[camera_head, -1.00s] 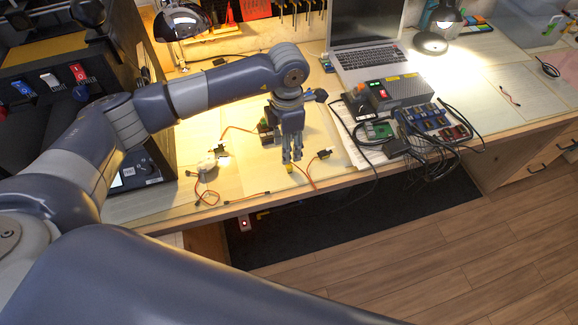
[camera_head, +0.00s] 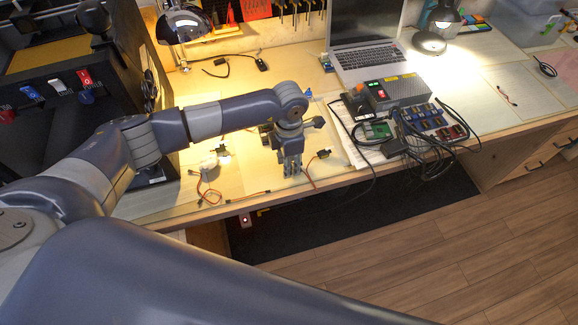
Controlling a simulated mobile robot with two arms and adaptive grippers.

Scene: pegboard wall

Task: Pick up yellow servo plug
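My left gripper (camera_head: 292,171) points down at the front part of the workbench (camera_head: 236,207), close to its front edge. Its fingertips are low, at or just above the bench top. I cannot tell whether they are apart or closed on something. The yellow plug does not show now; the fingers cover the place where a small yellow piece showed before. A small dark servo (camera_head: 323,154) with a yellowish end lies just right of the gripper, its orange-red cable running down beside the fingers. My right gripper is not in view.
Left of the gripper lie a pale servo (camera_head: 208,163) and an orange cable (camera_head: 207,194). To the right are a grey power box (camera_head: 402,91), a module board (camera_head: 436,121) and tangled black cables. A laptop (camera_head: 367,60) stands behind. Dark floor mat (camera_head: 380,219) lies below the bench edge.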

